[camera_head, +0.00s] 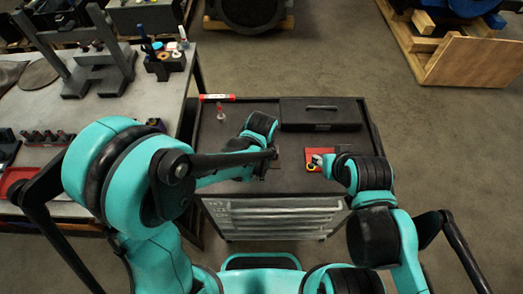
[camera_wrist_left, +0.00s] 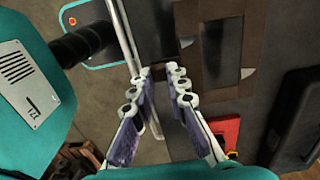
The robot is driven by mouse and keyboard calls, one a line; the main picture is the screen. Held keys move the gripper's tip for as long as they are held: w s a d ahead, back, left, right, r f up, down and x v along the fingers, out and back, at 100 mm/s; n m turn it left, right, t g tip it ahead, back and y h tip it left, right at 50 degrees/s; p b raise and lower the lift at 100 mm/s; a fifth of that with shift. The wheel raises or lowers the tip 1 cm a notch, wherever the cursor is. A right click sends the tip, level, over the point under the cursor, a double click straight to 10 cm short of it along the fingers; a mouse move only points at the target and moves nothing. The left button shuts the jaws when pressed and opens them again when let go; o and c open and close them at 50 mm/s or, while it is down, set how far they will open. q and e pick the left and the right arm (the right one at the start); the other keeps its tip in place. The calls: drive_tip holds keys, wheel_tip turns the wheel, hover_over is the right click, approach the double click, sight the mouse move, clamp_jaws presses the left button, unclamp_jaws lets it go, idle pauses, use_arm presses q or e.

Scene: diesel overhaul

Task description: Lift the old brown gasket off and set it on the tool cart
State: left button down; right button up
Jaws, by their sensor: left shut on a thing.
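The brown gasket (camera_wrist_left: 247,45) shows in the left wrist view as a flat rectangular frame with a dark opening, beside and beyond my left fingertips. My left gripper (camera_wrist_left: 160,72) is shut on the gasket, though the exact contact is hard to see. In the head view my left gripper (camera_head: 267,160) is over the top of the tool cart (camera_head: 240,135); the gasket is hard to make out there. My right gripper (camera_head: 322,166) is at the right part of the cart, by a red tray (camera_head: 314,153); its jaws are not clear.
A black toolbox (camera_head: 320,114) sits at the cart's back right. A red-and-white tube (camera_head: 217,97) and a small bottle (camera_head: 221,113) are at the back left. A workbench (camera_head: 130,110) with tools stands left. A wooden crate (camera_head: 455,62) stands on the floor at right.

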use_arm(q)
drive_tip(key=shift+s+f, duration=0.1)
drive_tip(key=shift+s, duration=0.05)
drive_tip(key=shift+s+f+b, duration=0.1)
drive_tip(key=shift+f+b, duration=0.2)
drive_tip(key=shift+b, duration=0.1)
drive_tip(key=b, duration=0.3)
hover_over(262, 185)
wheel_tip(262, 185, down, 4)
drive_tip(key=shift+f, duration=0.15)
drive_tip(key=shift+f+b, duration=0.4)
drive_tip(key=shift+f, duration=0.3)
drive_tip(key=c, duration=1.4)
unclamp_jaws()
